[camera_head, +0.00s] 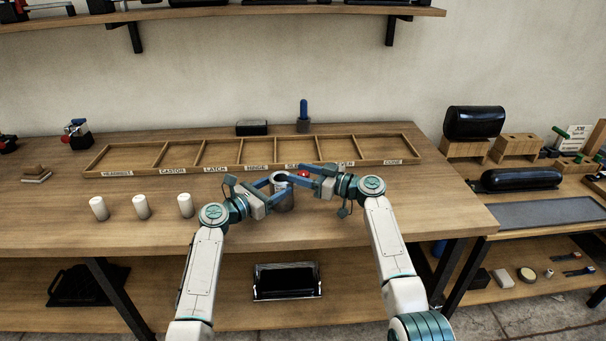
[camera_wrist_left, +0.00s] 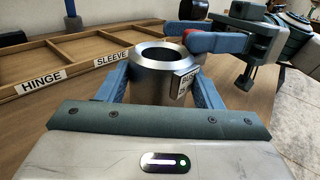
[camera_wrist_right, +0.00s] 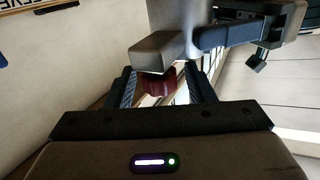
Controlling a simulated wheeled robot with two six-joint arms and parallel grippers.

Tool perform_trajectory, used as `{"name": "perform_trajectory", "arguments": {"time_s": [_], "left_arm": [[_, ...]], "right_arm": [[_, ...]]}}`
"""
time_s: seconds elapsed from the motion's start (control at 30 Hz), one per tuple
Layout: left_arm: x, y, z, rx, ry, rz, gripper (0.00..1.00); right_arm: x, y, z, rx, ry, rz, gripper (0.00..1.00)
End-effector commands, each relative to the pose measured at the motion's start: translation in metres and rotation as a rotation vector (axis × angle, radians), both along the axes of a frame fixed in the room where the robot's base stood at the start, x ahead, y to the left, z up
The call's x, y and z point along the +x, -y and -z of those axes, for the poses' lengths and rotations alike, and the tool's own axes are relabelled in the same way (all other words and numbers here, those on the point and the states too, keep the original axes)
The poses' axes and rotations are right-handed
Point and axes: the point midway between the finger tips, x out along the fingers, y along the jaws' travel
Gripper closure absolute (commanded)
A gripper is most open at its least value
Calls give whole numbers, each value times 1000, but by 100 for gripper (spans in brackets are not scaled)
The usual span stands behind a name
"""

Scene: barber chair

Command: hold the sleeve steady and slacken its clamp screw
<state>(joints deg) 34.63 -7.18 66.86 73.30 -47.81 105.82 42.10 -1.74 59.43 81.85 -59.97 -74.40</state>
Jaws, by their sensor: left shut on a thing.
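The sleeve (camera_head: 283,198) is a grey metal cylinder with a round open bore, standing on the bench. In the left wrist view the sleeve (camera_wrist_left: 160,80) has a small printed tag on its right side. My left gripper (camera_head: 271,184) is shut on it, one blue finger on each side. The clamp screw's red head (camera_head: 303,173) sticks out at the sleeve's right; it shows dark red in the right wrist view (camera_wrist_right: 156,84), beyond a grey block. My right gripper (camera_head: 306,174) is at the red head, with its fingers apart on either side and a gap visible at right.
A wooden tray (camera_head: 181,166) with several labelled compartments lies behind the sleeve. Three white cylinders (camera_head: 141,207) stand at left. A blue-handled tool (camera_head: 303,112) and a black box (camera_head: 252,128) stand behind the tray. The bench front right is clear.

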Motion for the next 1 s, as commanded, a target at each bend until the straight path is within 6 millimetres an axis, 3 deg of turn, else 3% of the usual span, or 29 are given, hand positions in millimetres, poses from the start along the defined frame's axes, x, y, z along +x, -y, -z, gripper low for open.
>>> {"name": "perform_trajectory", "arguments": {"time_s": [0.27, 0.7, 1.0], "left_arm": [[0, -1, 0, 1, 0, -1, 73], [0, -1, 0, 1, 0, -2, 73], [0, -1, 1, 2, -1, -2, 73]], "right_arm": [[-4, 7, -1, 0, 2, 1, 51], [-47, 82, 1, -3, 1, 1, 51], [-59, 104, 0, 0, -1, 0, 51]]}}
